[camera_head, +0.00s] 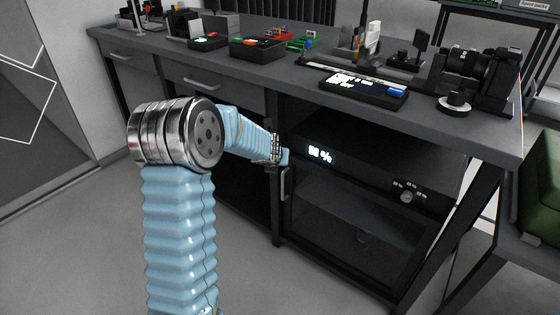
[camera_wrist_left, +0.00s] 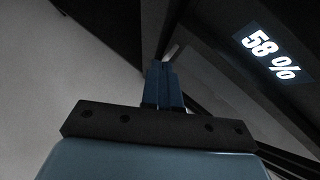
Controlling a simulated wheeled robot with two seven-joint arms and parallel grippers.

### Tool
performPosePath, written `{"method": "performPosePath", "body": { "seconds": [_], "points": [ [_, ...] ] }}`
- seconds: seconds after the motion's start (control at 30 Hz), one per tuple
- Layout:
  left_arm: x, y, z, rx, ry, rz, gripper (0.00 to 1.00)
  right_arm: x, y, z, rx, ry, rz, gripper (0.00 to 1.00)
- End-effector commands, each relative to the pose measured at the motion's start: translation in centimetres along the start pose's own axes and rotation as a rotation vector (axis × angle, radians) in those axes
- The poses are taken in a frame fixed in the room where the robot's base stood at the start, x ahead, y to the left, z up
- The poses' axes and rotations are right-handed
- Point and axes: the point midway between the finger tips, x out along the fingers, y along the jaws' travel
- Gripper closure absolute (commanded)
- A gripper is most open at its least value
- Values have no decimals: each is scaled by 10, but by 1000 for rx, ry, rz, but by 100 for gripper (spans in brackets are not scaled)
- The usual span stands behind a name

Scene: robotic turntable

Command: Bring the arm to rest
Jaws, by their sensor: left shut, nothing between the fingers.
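My left arm comes up from the bottom of the head view in a light blue ribbed sleeve with a shiny metal elbow joint. It reaches away toward the front of the workbench. My left gripper (camera_head: 284,157) is at the end of it, by the upright handle of the dark cabinet under the bench. In the left wrist view the two blue fingers (camera_wrist_left: 164,84) are together with nothing between them. Whether they touch the handle cannot be told. My right gripper is in neither view.
The dark glass-fronted cabinet (camera_head: 350,225) below shows "58 %" (camera_head: 320,154). A green case (camera_head: 542,185) stands at right. Grey floor (camera_head: 95,240) is clear at left.

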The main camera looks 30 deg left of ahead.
Motion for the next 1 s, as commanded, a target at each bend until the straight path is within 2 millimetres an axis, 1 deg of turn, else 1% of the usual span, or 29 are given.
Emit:
{"method": "performPosePath", "body": {
  "seconds": [0.03, 0.13, 0.2, 0.3, 0.4, 0.57, 0.67, 0.77, 0.83, 0.87, 0.9, 0.97, 1.0],
  "points": [
    [-10, 3, 2, -2, 0, -1, 100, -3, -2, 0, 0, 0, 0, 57],
    [-26, 10, 4, -3, -1, 0, 100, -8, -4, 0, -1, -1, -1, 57],
    [-37, 13, 4, -3, 0, 0, 100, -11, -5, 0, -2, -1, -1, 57],
    [-47, 18, 4, -2, 0, 0, 100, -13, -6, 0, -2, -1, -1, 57],
    [-51, 20, 3, -2, 1, 1, 100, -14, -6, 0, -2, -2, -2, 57],
    [-52, 20, 2, -3, 2, 1, 100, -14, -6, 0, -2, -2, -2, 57],
    [-47, 13, -9, -44, 29, -14, 100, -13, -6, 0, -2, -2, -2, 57],
    [-35, -10, -45, -200, 118, -54, 100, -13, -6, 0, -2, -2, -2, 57],
    [-25, -36, -87, -391, 227, -81, 100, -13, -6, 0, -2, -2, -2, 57],
    [-22, -48, -108, -492, 284, -88, 100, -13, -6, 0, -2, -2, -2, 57],
    [-19, -66, -139, -642, 367, -85, 100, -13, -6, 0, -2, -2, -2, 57],
    [-18, -90, -187, -889, 497, -53, 100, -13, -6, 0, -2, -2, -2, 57],
    [-19, -106, -220, -1063, 584, -11, 100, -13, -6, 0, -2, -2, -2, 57]
  ]
}}
